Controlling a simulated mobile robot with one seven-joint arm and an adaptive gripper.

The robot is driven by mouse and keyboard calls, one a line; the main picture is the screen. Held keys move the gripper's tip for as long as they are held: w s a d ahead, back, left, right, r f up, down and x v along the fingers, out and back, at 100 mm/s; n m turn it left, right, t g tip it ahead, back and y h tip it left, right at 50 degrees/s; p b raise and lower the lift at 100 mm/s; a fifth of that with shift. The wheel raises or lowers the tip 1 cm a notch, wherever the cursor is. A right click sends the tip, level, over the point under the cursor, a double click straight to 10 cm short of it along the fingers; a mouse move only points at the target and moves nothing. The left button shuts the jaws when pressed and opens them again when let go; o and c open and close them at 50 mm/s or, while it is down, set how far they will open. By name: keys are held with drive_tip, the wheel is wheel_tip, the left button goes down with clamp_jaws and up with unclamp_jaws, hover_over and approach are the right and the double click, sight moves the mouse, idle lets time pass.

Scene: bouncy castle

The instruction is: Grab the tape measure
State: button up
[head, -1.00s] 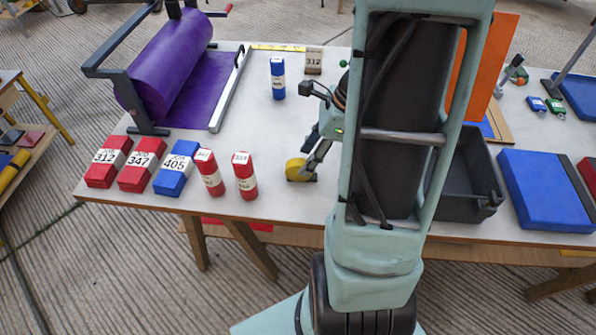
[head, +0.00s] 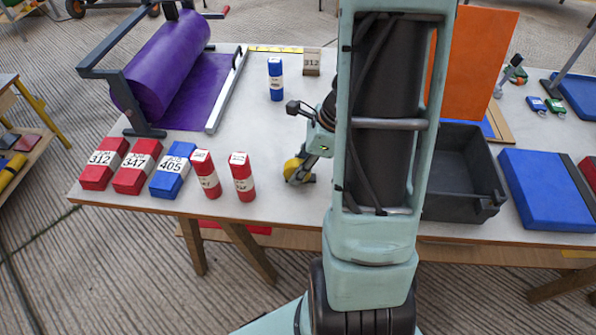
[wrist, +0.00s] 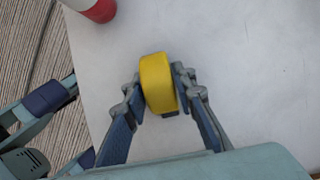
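The tape measure is a yellow, rounded block with a dark base, near the front edge of the white table in the head view (head: 291,168). In the wrist view the tape measure (wrist: 158,82) sits between my two fingers. My gripper (wrist: 159,88) has one fingertip along each side of it, with no clear gap on either side, so it looks shut on it. In the head view my gripper (head: 302,168) reaches down from the right and partly hides the tape measure. The tape measure appears to be at table level.
Two red bottles (head: 242,178) stand left of the tape measure, with red and blue boxes (head: 172,172) further left. A blue bottle (head: 276,80) stands behind. A dark grey bin (head: 462,205) is right of my arm. The purple roller (head: 165,65) is at back left.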

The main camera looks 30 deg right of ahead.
clamp_jaws()
drive_tip(key=shift+r, duration=0.15)
